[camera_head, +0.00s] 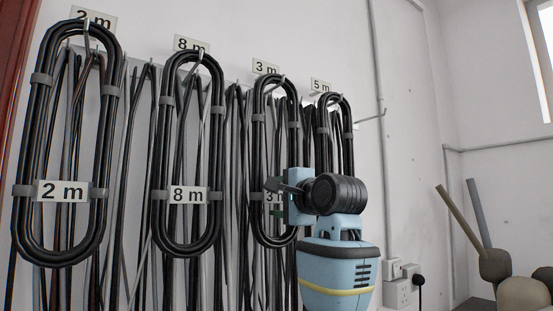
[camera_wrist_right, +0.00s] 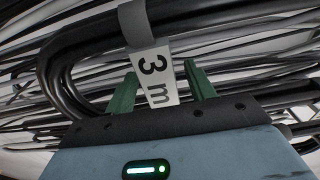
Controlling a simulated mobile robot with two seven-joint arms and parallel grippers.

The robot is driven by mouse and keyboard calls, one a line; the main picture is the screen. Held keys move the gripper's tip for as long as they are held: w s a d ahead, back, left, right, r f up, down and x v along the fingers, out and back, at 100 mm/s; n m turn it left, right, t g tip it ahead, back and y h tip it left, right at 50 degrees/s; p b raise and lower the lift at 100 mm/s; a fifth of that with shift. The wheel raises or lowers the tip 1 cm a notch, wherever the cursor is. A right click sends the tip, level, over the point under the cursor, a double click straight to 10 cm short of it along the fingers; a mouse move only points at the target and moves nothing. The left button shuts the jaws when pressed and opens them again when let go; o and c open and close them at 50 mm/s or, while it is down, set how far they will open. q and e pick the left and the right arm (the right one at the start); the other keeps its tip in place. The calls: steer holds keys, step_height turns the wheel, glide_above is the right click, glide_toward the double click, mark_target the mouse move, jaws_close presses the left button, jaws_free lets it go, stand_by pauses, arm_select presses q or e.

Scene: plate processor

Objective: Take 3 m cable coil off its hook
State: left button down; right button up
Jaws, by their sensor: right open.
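The 3 m cable coil (camera_head: 259,135) is a black oval loop with grey ties, hanging on the wall hook under the "3 m" sign (camera_head: 265,66). Its white tag (camera_head: 271,197) is partly hidden behind my right gripper (camera_head: 281,189), which is in front of the coil's lower right part. In the right wrist view, the two green fingers of my gripper (camera_wrist_right: 160,82) are apart, with the 3 m tag (camera_wrist_right: 154,75) showing between them. Black cable of the coil (camera_wrist_right: 80,50) passes just beyond the fingertips; whether they touch it is unclear. My left gripper is not in view.
The 2 m coil (camera_head: 106,130) and 8 m coil (camera_head: 160,130) hang to the left. The 5 m coil (camera_head: 346,130) hangs close on the right, partly behind my arm. Loose cables hang densely behind them. Sockets (camera_head: 398,290) are on the wall at right.

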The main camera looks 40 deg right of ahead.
steer(key=shift+w, duration=0.1)
jaws_close()
steer(key=shift+r, duration=0.1)
stand_by(0.4)
